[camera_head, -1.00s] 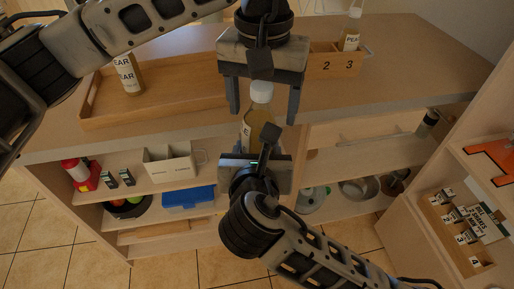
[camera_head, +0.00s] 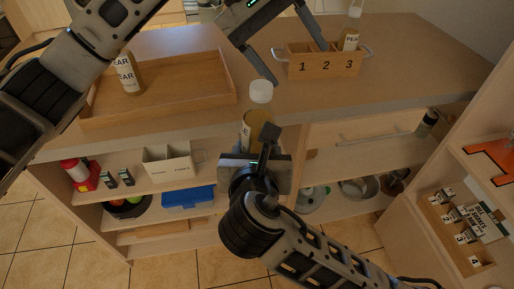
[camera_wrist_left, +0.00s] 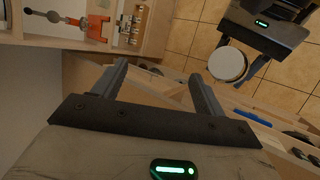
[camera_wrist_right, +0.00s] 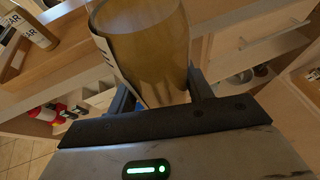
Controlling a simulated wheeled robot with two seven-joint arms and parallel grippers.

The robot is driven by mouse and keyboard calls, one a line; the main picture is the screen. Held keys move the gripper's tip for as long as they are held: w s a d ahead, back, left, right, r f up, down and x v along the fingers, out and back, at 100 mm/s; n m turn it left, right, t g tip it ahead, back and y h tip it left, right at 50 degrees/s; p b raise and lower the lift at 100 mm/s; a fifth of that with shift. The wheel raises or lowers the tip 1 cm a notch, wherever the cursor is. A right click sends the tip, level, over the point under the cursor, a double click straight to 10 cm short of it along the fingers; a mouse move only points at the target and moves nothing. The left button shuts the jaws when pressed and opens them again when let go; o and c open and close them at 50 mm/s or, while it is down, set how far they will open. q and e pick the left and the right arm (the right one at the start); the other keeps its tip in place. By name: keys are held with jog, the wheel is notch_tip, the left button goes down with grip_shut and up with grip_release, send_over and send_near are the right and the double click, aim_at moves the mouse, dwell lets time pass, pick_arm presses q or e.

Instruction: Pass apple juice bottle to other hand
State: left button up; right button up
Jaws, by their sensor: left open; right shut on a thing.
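The juice bottle (camera_head: 250,127), amber with a white cap, is upright in front of the counter edge in the head view. My right gripper (camera_head: 254,155) is shut on its lower body. The right wrist view shows the bottle (camera_wrist_right: 145,50) between the fingers, its label turned mostly away and unreadable. My left gripper (camera_head: 297,63) is open and empty, above and to the right of the cap, clear of it. In the left wrist view the white cap (camera_wrist_left: 228,64) lies to the right of the open fingers (camera_wrist_left: 158,78).
A wooden tray (camera_head: 170,110) holds a PEAR bottle (camera_head: 128,74). A crate (camera_head: 312,67) numbered 1, 2, 3 holds another PEAR bottle (camera_head: 351,30) in compartment 3. Shelves below hold a blue box (camera_head: 188,197), a white bin (camera_head: 170,166) and pots. Right of the crate the counter is bare.

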pick_arm(q)
jog(key=w+a+f+n+t+h, duration=0.1)
jog(key=w+a+n+t+h, duration=0.2)
jog(key=n+t+h, duration=0.6)
jog(key=w+a+f+n+t+h, duration=0.1)
jog(key=w+a+n+t+h, duration=0.2)
jog(key=n, duration=1)
jog(key=s+a+f+n+t+y, duration=0.25)
jog(key=f+n+t+y, duration=0.2)
jog(key=f+n, duration=0.6)
jog(key=s+a+f+n+t+y, duration=0.2)
jog(key=a+f+n+t+y, duration=0.25)
jog(key=n, duration=1.15)
jog(key=s+a+f+n+g+y, duration=0.2)
jog(key=s+f+n+g+y, duration=0.5)
jog(key=s+f+n, duration=1.1)
notch_tip(320, 180, down, 2)
jog(key=shift+s+a+f+g+y, duration=0.2)
jog(key=shift+s+g+y, duration=0.25)
jog(key=shift+g, duration=0.65)
